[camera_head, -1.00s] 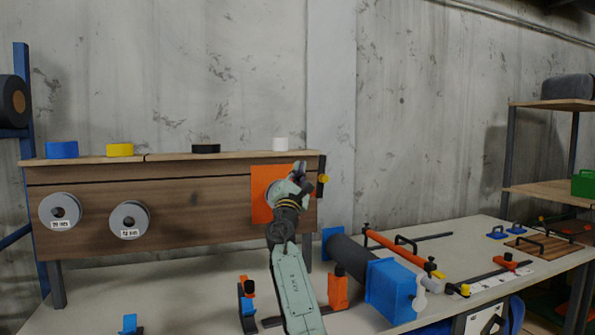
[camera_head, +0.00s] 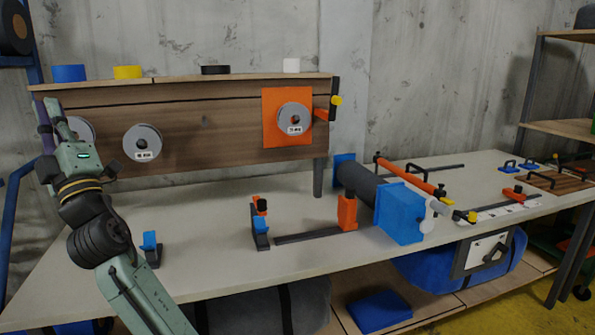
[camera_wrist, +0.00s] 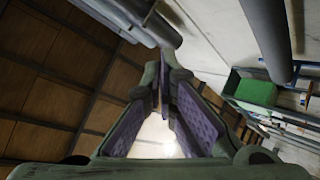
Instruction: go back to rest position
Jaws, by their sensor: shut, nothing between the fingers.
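My gripper (camera_head: 50,125) is at the far left of the head view, raised in front of the left end of the wooden board. It points up, and my arm reaches up to it from the bottom of the picture. Its fingers (camera_wrist: 168,75) are shut with nothing between them in the wrist view. Behind the fingers the wrist view shows the ceiling, a bright light and a green box (camera_wrist: 250,88). My gripper partly hides the leftmost grey reel (camera_head: 84,130).
The wooden board (camera_head: 205,122) carries a middle reel (camera_head: 142,142) and one on an orange panel (camera_head: 295,119), with tape rolls on top. The workbench (camera_head: 200,210) holds clamps, a blue block (camera_head: 400,210) and a dark cylinder (camera_head: 357,182). Bare bench lies between.

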